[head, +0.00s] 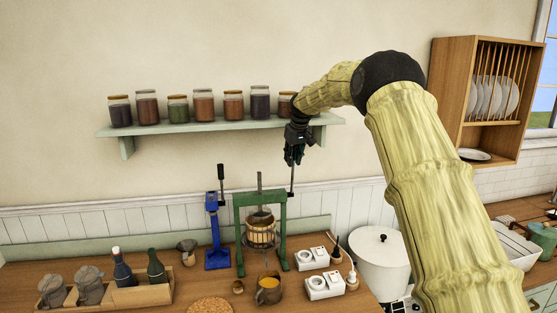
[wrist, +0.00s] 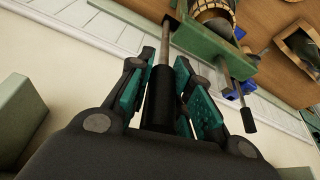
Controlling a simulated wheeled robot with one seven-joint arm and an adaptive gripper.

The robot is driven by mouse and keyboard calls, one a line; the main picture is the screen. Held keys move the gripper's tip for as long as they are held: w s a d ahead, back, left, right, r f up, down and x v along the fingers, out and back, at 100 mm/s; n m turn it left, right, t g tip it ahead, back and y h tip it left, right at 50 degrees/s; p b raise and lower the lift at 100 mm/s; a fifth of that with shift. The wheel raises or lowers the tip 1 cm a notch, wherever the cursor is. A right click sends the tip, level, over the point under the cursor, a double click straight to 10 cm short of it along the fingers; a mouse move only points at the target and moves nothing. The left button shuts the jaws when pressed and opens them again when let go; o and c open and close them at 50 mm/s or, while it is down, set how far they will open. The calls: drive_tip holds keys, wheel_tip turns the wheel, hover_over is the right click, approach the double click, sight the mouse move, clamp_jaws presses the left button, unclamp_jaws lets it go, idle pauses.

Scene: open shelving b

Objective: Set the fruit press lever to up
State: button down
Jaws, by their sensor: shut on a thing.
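The fruit press has a green frame (head: 240,235) around a slatted wooden basket (head: 261,232), and stands on the counter against the wall. Its lever, a thin metal rod (head: 292,180), points up from the right side of the frame. My gripper (head: 294,155) is at the rod's upper end. In the wrist view, my gripper (wrist: 160,100) is shut on the lever's black handle (wrist: 158,105), with the teal pads on both sides of it. The green frame (wrist: 205,45) and the basket (wrist: 215,15) show beyond, partly cut off.
A blue device (head: 212,230) with its own black-handled lever (head: 221,175) stands just left of the press. A shelf (head: 220,126) with several jars is close behind my gripper. A mug (head: 268,290), white boxes (head: 312,258) and a white bin (head: 378,262) stand nearby.

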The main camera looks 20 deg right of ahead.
drive_tip(key=shift+w, duration=0.15)
idle(0.3)
drive_tip(key=c, duration=1.3)
unclamp_jaws()
drive_tip(key=shift+d+f, duration=0.1)
drive_tip(key=v, duration=1.2)
drive_tip(key=shift+w, duration=0.15)
drive_tip(key=shift+c, duration=0.6)
